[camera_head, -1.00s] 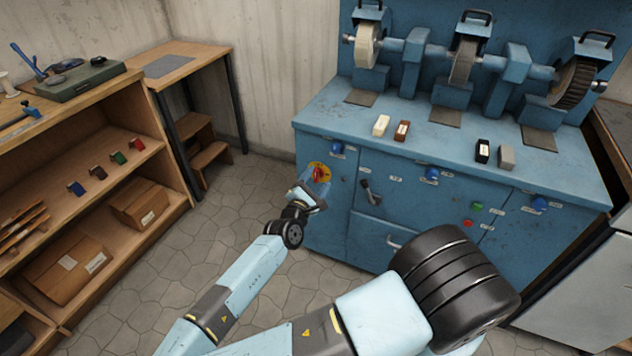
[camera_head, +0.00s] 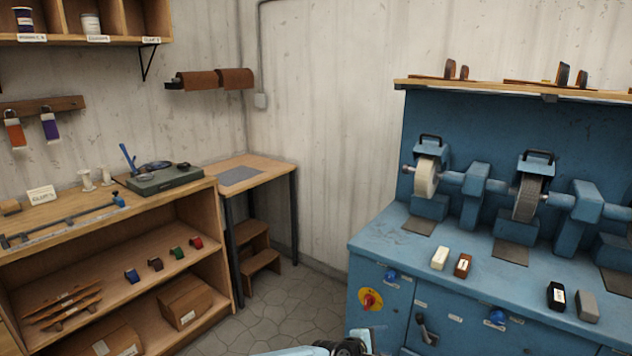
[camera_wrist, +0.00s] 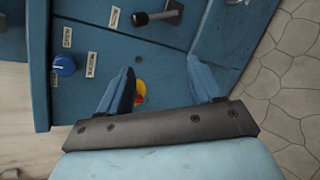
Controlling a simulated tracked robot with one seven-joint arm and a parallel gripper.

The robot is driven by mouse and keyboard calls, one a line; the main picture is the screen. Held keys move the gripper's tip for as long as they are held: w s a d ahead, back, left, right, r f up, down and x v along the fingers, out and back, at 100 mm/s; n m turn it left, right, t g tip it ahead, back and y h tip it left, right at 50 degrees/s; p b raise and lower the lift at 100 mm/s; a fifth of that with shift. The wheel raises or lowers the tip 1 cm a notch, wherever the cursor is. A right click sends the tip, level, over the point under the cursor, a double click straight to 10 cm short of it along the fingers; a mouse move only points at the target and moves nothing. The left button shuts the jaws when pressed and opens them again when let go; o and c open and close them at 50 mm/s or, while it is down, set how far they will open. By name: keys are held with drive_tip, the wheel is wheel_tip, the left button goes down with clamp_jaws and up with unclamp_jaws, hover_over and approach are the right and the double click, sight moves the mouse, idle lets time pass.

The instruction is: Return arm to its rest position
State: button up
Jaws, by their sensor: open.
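My arm (camera_head: 300,351) shows only at the bottom edge of the head view, most of it out of frame. My gripper (camera_wrist: 163,78) is open in the wrist view, its two blue fingers apart with nothing between them. It faces the front of the blue grinding machine. The red knob on a yellow plate (camera_head: 370,300) is on the machine's left front in the head view. In the wrist view this red and yellow knob (camera_wrist: 139,90) is partly hidden behind the left finger. I cannot tell the exact gap between finger and knob.
The blue machine (camera_head: 385,239) stands at the right, with grinding wheels and small blocks on top. A wooden shelf unit (camera_head: 215,230) and small table (camera_head: 270,170) stand left. Stone floor (camera_head: 290,305) between them is clear. A black lever (camera_wrist: 158,14) projects from the machine.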

drive_tip(key=s+a+m+g+y, duration=0.6)
drive_tip(key=g, duration=0.1)
drive_tip(key=a+r+m+y, duration=0.2)
drive_tip(key=r+y, duration=0.1)
drive_tip(key=r, duration=0.5)
drive_tip(key=a+r+m+y, duration=0.2)
drive_tip(key=r+y, duration=0.1)
drive_tip(key=r, duration=0.6)
drive_tip(key=s+d+r+m+t+y, duration=0.1)
drive_tip(key=d+r, duration=0.2)
drive_tip(key=r, duration=0.6)
drive_tip(key=s+d+r+m+y, duration=0.1)
drive_tip(key=s+d+r, duration=0.15)
drive_tip(key=r, duration=0.65)
drive_tip(key=s+d+r+m+t+h, duration=0.2)
drive_tip(key=s+d+r+t+h, duration=0.1)
drive_tip(key=s+d+r, duration=0.6)
drive_tip(key=shift+s+d+r+m+t, duration=0.25)
drive_tip(key=shift+s+r+m+t, duration=0.2)
drive_tip(key=shift+s+r, duration=1.1)
drive_tip(key=shift+w+r, duration=0.4)
